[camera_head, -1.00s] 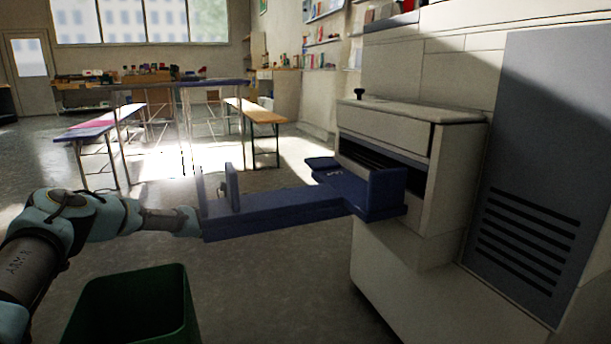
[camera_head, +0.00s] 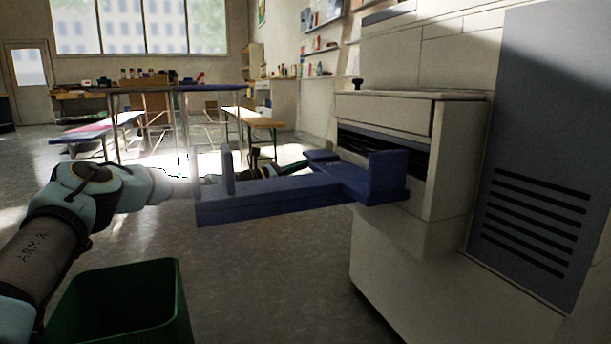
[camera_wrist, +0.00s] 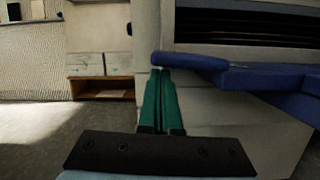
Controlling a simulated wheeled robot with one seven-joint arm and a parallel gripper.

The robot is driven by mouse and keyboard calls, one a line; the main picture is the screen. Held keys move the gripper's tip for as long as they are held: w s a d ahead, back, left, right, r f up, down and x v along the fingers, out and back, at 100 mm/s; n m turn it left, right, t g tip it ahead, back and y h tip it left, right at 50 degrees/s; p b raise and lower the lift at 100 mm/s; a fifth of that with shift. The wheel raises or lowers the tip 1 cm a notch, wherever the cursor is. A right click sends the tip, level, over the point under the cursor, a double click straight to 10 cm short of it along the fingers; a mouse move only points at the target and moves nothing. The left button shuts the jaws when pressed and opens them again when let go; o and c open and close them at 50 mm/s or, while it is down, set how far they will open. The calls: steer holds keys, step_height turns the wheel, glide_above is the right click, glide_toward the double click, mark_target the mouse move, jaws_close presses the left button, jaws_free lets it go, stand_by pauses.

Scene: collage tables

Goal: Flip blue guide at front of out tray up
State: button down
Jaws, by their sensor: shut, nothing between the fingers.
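The blue out tray (camera_head: 270,203) juts left from the pale machine. Thin blue plates (camera_head: 228,169) stand upright at its left end, and a blue block (camera_head: 388,176) stands upright at its machine end. A flat blue flap (camera_head: 322,155) lies low at the tray's far side by the machine. I cannot tell which piece is the front guide. My gripper (camera_head: 298,164) is behind the tray, its green fingers pointing toward the flap. In the wrist view my gripper (camera_wrist: 160,72) is shut and empty, its tips just beside a rounded blue edge (camera_wrist: 190,62); contact is unclear.
The pale machine (camera_head: 385,120) with a dark slot stands right of the tray. A green bin (camera_head: 115,305) stands on the floor at the lower left. Benches and a table (camera_head: 175,90) are farther back. Floor below the tray is clear.

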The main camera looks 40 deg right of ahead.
mark_target(311, 153)
steer(key=shift+w+r+m+p, duration=0.1)
steer(key=shift+r+m+p, duration=0.45)
steer(key=shift+m, duration=0.35)
steer(key=shift+r+m+g+y+p, duration=0.4)
steer(key=shift+r+m+g+p, duration=0.3)
steer(key=shift+m, duration=0.6)
step_height(311, 153, up, 2)
steer(key=m+y+p, duration=0.1)
steer(key=m+p, duration=0.1)
steer(key=m, duration=0.2)
steer(key=shift+r+g, duration=0.15)
steer(key=shift+g, duration=0.25)
steer(key=m, duration=0.2)
steer(key=s+r+m+y+p, duration=0.1)
steer(key=r+m, duration=0.1)
steer(key=m, duration=0.1)
steer(key=shift+s+a+r+m, duration=0.2)
steer(key=shift+s+a+m, duration=0.05)
steer(key=shift+m, duration=0.05)
steer(key=m, duration=0.1)
steer(key=s+r+m+y, duration=0.1)
steer(key=m, duration=0.1)
steer(key=shift+s+a+p, duration=0.2)
steer(key=shift+a+p, duration=0.1)
steer(key=shift+p, duration=0.1)
steer(key=shift+w, duration=0.15)
